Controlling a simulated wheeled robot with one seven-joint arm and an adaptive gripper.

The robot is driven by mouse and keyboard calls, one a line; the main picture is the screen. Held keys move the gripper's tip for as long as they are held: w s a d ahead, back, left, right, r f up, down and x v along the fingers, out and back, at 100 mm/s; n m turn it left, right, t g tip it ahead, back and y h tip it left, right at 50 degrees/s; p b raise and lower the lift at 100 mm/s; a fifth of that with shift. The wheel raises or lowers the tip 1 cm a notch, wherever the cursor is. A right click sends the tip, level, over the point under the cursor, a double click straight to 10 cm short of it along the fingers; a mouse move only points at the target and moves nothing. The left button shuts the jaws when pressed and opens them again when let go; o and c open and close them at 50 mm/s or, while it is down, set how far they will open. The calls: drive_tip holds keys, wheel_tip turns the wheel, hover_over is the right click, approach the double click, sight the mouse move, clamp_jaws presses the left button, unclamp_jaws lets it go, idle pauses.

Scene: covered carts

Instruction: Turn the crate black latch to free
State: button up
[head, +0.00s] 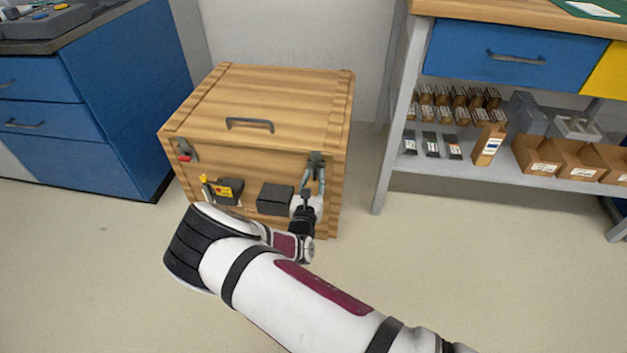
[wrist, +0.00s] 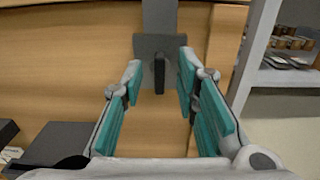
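The wooden crate (head: 255,112) stands on the floor with a grey handle (head: 249,125) on its lid. A black latch (head: 316,166) sits at the top right of its front; in the wrist view its dark upright lever (wrist: 159,74) hangs over a grey plate. Another latch (head: 185,151) with a red part is at the front's left. My gripper (head: 313,178) is at the right latch. In the wrist view my gripper (wrist: 158,78) is open, its fingertips on either side of the lever, with gaps visible on both sides.
Dark boxes (head: 274,199) and a yellow-labelled part (head: 229,191) are on the crate's front, left of my gripper. A blue cabinet (head: 110,120) stands left. A workbench with a shelf (head: 480,172) of boxes stands right. Floor is clear between crate and bench.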

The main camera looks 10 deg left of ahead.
drive_tip(key=shift+c, duration=0.5)
clamp_jaws()
drive_tip(key=shift+n, duration=0.3)
drive_tip(key=n+p, duration=0.2)
drive_tip(key=n, duration=0.3)
drive_tip(key=shift+a+p, duration=0.15)
drive_tip(key=shift+p, duration=0.2)
drive_tip(key=n, duration=1.1)
drive_tip(key=shift+a+f+p, duration=0.1)
drive_tip(key=shift+f+p, duration=0.15)
drive_tip(key=shift+p, duration=0.1)
drive_tip(key=shift+s, duration=0.1)
